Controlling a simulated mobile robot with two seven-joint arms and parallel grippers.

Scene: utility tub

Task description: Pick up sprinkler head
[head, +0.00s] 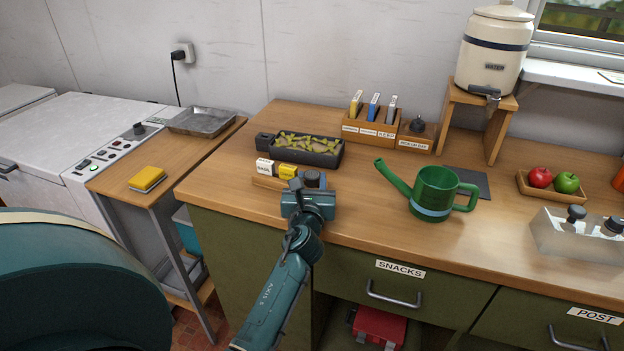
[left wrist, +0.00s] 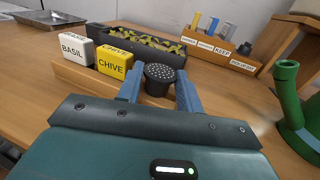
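The sprinkler head (left wrist: 160,75), dark with a round face full of small holes, stands at the right end of a low wooden holder (left wrist: 78,76) on the counter. It also shows in the head view (head: 313,178), partly hidden by my gripper. My left gripper (left wrist: 159,88) is in low over the counter's front left part, its two blue fingers open on either side of the sprinkler head. It also shows in the head view (head: 307,186). Whether a finger touches the sprinkler head I cannot tell. My right gripper is in neither view.
White BASIL (left wrist: 74,47) and yellow CHIVE (left wrist: 114,61) blocks stand left of the sprinkler head. A dark planter (head: 325,157) is just behind. A green watering can (head: 432,191) stands to the right. The counter between it and my gripper is clear.

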